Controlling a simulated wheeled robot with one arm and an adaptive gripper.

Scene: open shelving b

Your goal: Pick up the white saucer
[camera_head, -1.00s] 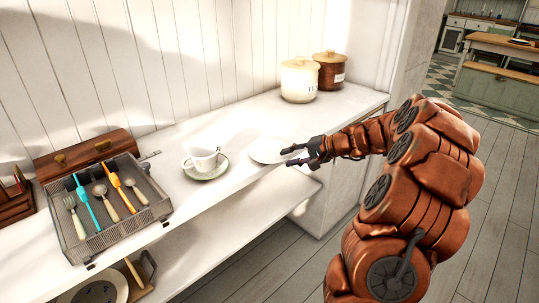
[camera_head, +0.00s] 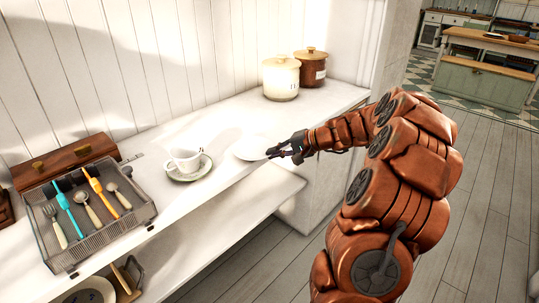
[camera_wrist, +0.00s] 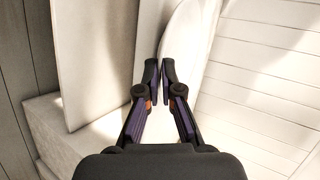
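The white saucer (camera_head: 251,147) lies near the front edge of the white shelf, right of the cup. It is pale and hard to tell from the shelf around it. My gripper (camera_head: 272,154) is at its right front rim. In the wrist view, the two dark fingers (camera_wrist: 160,74) are nearly together, with the curved rim of the saucer (camera_wrist: 184,45) at their tips. They look shut on this rim. The fingers hide the exact contact, and I cannot tell whether the saucer is lifted.
A white cup (camera_head: 185,159) stands on a green-rimmed saucer (camera_head: 202,170) to the left. A mesh cutlery tray (camera_head: 147,214) is further left. A cream canister (camera_head: 281,78) and a brown canister (camera_head: 312,66) stand at the back right. A lower shelf (camera_head: 225,235) lies below.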

